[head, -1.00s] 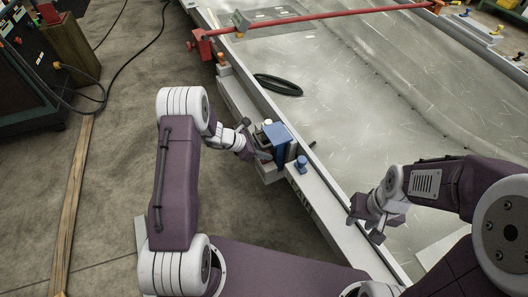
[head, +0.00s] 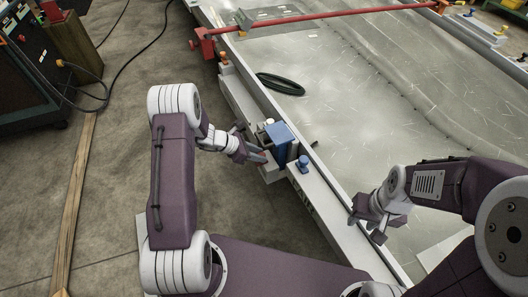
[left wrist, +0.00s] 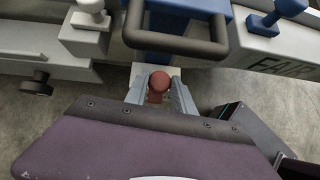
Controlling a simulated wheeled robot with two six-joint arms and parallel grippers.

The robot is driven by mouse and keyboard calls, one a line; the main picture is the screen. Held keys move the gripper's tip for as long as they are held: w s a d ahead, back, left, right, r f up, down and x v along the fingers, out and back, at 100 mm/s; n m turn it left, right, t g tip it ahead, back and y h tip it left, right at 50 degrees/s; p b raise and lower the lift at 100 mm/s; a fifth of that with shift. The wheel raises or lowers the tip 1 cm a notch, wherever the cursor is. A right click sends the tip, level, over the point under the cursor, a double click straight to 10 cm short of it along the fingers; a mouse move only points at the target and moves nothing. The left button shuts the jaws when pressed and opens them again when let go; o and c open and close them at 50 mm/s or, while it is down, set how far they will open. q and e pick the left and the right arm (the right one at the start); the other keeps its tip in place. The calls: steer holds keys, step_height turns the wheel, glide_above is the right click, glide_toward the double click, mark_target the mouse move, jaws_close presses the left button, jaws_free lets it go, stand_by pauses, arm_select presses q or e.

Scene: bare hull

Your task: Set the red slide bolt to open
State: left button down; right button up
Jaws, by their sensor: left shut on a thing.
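The red slide bolt's round knob (left wrist: 157,82) shows in the left wrist view, between the two grey fingers of my left gripper (left wrist: 158,90). The fingers are shut on it. In the head view my left gripper (head: 258,153) is at the near side of a blue block (head: 281,142) on the pale rail. The red knob is hidden there by the gripper. A dark looped handle (left wrist: 185,47) stands just beyond the knob in the left wrist view. My right gripper (head: 366,226) is open and empty beside the rail at the right.
A blue knob (head: 303,162) stands right of the blue block, and an orange knob (head: 223,57) further left along the rail. A dark green ring (head: 280,84) lies on the hull sheet. A red bar (head: 330,15) crosses the back. The floor at left is mostly clear.

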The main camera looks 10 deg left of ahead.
arm_select(q)
steer(key=c, duration=1.2)
jaws_free()
steer(key=shift+a, duration=0.1)
steer(key=shift+c, duration=0.2)
steer(key=shift+o, duration=0.7)
steer(key=shift+s, duration=0.1)
steer(key=p+v, duration=0.3)
steer(key=v, duration=0.6)
arm_select(e)
step_height(320, 180, up, 3)
arm_select(q)
steer(key=shift+s, duration=0.15)
